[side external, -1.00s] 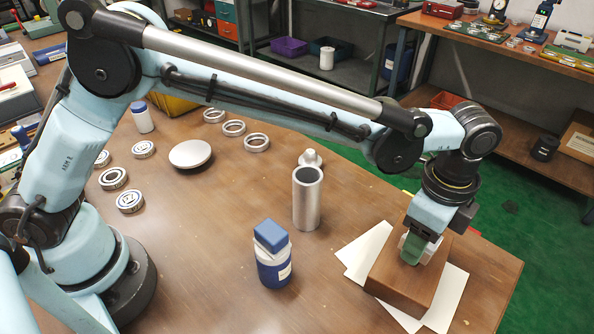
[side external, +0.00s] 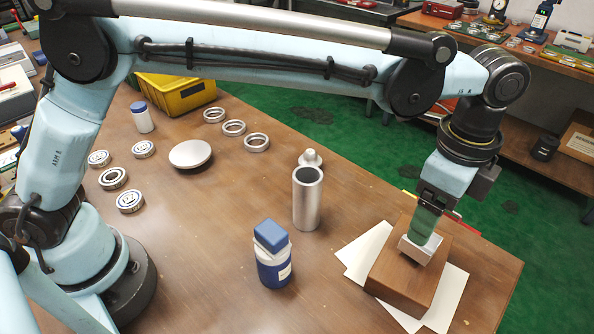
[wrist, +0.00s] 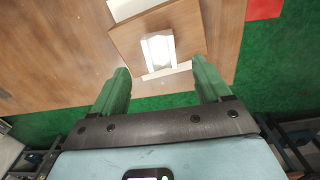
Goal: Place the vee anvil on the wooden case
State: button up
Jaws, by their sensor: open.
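The vee anvil (side external: 420,248), a small pale metal block, sits on top of the wooden case (side external: 401,290). In the wrist view the anvil (wrist: 159,51) lies on the case top (wrist: 190,30), beyond and between my fingertips. My gripper (side external: 424,228) is just above the anvil, with its green fingers pointing down. In the wrist view my gripper (wrist: 160,75) is open, with a wide gap and nothing between the fingers. The side view does not clearly show whether a fingertip touches the anvil.
White sheets (side external: 365,250) lie under the case. A metal tube (side external: 307,198) and a blue-capped bottle (side external: 272,255) stand left of it. Bearing rings (side external: 233,128), a round metal disc (side external: 190,154) and a yellow bin (side external: 175,92) are farther left. The table's right edge is near the case.

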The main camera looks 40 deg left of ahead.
notch_tip(320, 180, up, 5)
jog(key=a+r+n+t+h, duration=0.1)
jog(key=a+r+n+t, duration=0.2)
jog(key=a+n, duration=1.1)
jog(key=s+a+f+n+t, duration=0.2)
jog(key=s+a+f, duration=0.1)
jog(key=a, duration=0.6)
jog(key=s+a+f+n+t+y, duration=0.1)
jog(key=s+a+f, duration=0.3)
jog(key=a, duration=0.6)
jog(key=shift+s+a+f+n+t, duration=0.2)
jog(key=shift+s+n+t, duration=0.35)
jog(key=shift+s, duration=0.5)
